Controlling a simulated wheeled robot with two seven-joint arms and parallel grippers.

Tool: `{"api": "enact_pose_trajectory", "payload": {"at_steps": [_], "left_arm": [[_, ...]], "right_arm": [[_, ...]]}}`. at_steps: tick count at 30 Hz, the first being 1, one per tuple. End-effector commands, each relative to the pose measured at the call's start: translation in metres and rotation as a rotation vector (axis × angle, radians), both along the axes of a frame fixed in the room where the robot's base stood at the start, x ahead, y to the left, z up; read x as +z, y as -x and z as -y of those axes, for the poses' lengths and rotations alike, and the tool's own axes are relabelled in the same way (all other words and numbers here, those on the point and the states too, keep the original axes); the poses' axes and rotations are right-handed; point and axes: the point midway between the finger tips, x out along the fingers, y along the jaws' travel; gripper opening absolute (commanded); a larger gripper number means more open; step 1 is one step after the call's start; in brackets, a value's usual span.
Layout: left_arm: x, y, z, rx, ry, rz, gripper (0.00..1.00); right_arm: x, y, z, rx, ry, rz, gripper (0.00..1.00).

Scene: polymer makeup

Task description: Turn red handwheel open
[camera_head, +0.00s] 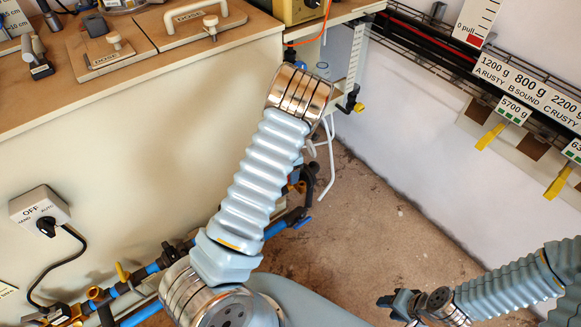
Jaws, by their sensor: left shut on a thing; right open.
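I cannot make out a red handwheel in the head view. My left arm stretches up through the middle of the view and covers part of the blue pipework (290,221) behind it. My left gripper cannot be made out; the arm may hide it. My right gripper (388,301) is low on the right, over the floor, open and empty, with its fingers toward the left.
A wooden-topped bench (140,66) fills the upper left. Labelled plates (525,88) line the right wall. The brown floor (390,225) is clear.

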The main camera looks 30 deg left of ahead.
Motion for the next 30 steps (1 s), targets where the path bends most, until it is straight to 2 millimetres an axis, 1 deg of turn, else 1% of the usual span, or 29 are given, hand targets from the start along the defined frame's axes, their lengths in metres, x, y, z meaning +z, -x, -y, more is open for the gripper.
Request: {"api": "enact_pose_trajectory", "payload": {"at_steps": [1, 9, 26, 27, 29, 30], "left_arm": [[0.0019, -0.0004, -0.0002, 0.025, -0.002, 0.001, 0.27], [0.0010, -0.0005, 0.0000, 0.130, 0.000, 0.001, 0.27], [0.0002, -0.0006, -0.0001, 0.160, 0.000, 0.001, 0.27], [0.0002, -0.0006, -0.0001, 0.160, 0.000, 0.001, 0.60], [0.0002, -0.0006, -0.0001, 0.160, 0.000, 0.001, 0.69], [0.0002, -0.0005, -0.0001, 0.160, 0.000, 0.001, 0.75]], "right_arm": [[0.0037, -0.0001, -0.0001, 0.000, 0.000, 0.000, 0.43], [0.0088, -0.0001, -0.0003, 0.001, -0.001, 0.000, 0.43], [0.0097, 0.0000, -0.0004, 0.001, -0.001, 0.000, 0.43], [0.0097, 0.0000, -0.0004, 0.001, -0.001, 0.000, 0.43], [0.0097, 0.0000, -0.0004, 0.001, -0.001, 0.000, 0.43], [0.0097, 0.0000, -0.0004, 0.001, -0.001, 0.000, 0.43]]}}
